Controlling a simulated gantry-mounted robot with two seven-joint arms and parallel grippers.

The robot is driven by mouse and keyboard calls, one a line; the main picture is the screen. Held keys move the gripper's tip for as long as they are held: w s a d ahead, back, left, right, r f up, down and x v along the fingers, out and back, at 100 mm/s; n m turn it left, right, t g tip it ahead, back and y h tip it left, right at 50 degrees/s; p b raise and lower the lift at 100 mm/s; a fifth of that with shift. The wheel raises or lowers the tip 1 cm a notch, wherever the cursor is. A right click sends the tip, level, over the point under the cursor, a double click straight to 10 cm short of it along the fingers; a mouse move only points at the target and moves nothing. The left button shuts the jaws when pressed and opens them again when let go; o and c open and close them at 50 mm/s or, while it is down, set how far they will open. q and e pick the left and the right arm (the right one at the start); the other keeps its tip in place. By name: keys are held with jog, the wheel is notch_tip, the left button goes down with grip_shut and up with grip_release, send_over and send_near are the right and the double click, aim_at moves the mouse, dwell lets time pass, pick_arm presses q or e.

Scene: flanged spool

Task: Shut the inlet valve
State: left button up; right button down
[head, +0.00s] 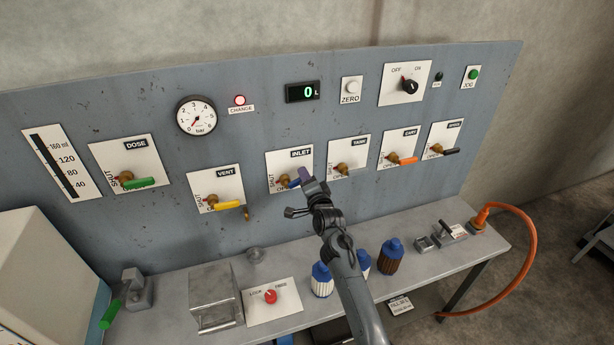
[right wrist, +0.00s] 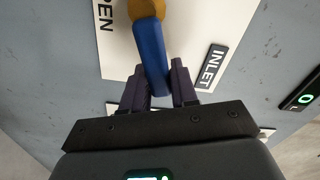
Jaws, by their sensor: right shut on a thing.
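The inlet valve is on a white plate (head: 276,160) marked INLET on the grey panel. Its blue lever (right wrist: 150,52) runs out from a brass body (right wrist: 146,9), and in the head view it points right, above the OPEN mark. My right gripper (head: 304,176) is at the lever's free end. In the right wrist view its two dark fingers (right wrist: 158,86) are on either side of the lever's end, shut on it. In the head view the fingers hide part of the lever. My left gripper is not in view.
The vent valve with a yellow lever (head: 228,205) is to the left, and the tank valve (head: 342,168) is close on the right. Blue-capped bottles (head: 391,258) and a lock switch with a red knob (head: 270,296) stand on the bench below. The display (head: 303,92) reads 0.

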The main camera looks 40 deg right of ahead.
jog(key=shift+d+f+m, duration=0.15)
jog(key=shift+f+m, duration=0.5)
jog(key=shift+m, duration=0.55)
jog(key=shift+s+f+m, duration=0.1)
jog(key=shift+f+m, duration=0.35)
jog(key=shift+m, duration=0.35)
jog(key=c, duration=1)
grip_release()
jog(key=shift+o, duration=0.2)
